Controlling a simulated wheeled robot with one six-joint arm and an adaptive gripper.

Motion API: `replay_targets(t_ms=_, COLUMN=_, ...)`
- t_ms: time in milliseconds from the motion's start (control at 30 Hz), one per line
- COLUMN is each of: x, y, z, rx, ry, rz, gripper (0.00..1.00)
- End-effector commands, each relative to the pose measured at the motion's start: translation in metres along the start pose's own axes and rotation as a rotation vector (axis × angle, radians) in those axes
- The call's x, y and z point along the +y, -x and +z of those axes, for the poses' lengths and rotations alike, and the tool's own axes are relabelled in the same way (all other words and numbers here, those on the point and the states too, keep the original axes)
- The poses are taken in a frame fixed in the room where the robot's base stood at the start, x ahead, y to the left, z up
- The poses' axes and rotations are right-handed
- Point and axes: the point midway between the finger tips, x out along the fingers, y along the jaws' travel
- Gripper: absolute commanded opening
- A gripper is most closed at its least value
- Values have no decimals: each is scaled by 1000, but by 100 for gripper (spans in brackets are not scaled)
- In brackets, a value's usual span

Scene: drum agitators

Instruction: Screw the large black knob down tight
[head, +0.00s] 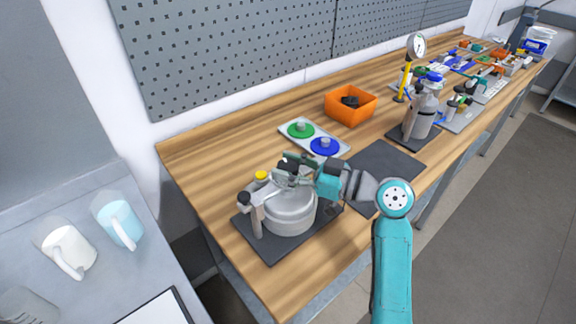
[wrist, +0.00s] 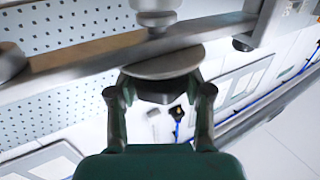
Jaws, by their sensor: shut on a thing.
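The large black knob (wrist: 158,92) shows in the wrist view under a round grey metal disc (wrist: 165,62) on a metal bar. My gripper (wrist: 162,82) has one finger on each side of the knob and is shut on it. In the head view my gripper (head: 288,172) is over the grey drum (head: 290,212) on its dark base plate, at the bar across the drum's top. There the knob is hidden or too small to tell from my gripper. How tight the knob sits cannot be seen.
A grey plate with a green disc (head: 300,130) and a blue disc (head: 325,146) lies behind the drum. An orange bin (head: 350,108) stands farther back. A metal canister (head: 421,115) stands to the right. A bare dark mat (head: 385,165) lies between.

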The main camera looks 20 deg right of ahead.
Motion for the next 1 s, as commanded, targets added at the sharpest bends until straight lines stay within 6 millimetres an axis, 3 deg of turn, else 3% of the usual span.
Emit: replay_targets(t_ms=1000, x=-3, y=-1, z=-1, rx=2, ry=1, rz=655, gripper=15)
